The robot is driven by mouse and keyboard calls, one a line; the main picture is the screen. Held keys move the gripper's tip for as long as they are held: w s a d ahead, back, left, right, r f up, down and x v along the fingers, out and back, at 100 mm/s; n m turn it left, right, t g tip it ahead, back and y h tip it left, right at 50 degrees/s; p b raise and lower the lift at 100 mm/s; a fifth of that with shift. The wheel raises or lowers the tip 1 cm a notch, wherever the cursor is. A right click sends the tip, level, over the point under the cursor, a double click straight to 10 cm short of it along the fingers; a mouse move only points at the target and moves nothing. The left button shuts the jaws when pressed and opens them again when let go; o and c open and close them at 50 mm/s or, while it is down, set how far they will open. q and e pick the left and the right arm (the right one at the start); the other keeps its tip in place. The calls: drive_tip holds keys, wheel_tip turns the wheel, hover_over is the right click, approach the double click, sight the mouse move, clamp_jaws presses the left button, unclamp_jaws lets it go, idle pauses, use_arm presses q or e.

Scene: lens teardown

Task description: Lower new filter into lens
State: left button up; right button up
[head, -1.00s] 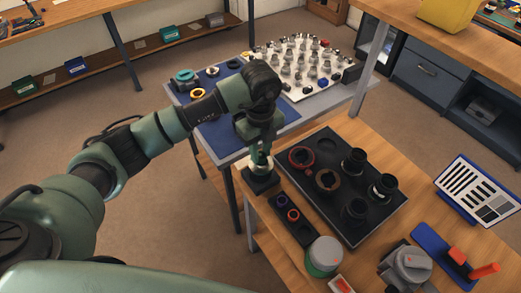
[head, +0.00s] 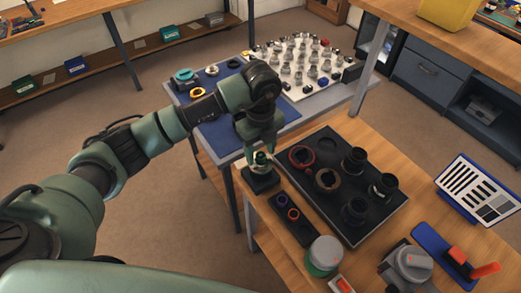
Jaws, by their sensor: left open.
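A small lens (head: 262,169) with a pale rim stands upright in a black block (head: 261,182) at the table's near left corner. My left gripper (head: 262,153) points straight down just above the lens, with its fingers apart. A small dark green piece shows between the fingers at the lens top; I cannot tell whether it is the new filter or part of the lens. The fingers hide much of the lens opening, so whether the filter sits inside is not visible. My right gripper is not in view.
A black tray (head: 345,228) with several dark rings and lens parts lies right of the block. A narrow black tray (head: 305,231) with two small rings lies in front. A round green-and-white container (head: 324,257) stands nearer. A blue mat (head: 207,137) lies on the table behind.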

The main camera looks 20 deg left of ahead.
use_arm(q)
wheel_tip(320, 180, up, 8)
drive_tip(key=shift+f+b, duration=0.1)
drive_tip(key=shift+b, duration=0.8)
drive_tip(key=shift+d, duration=0.1)
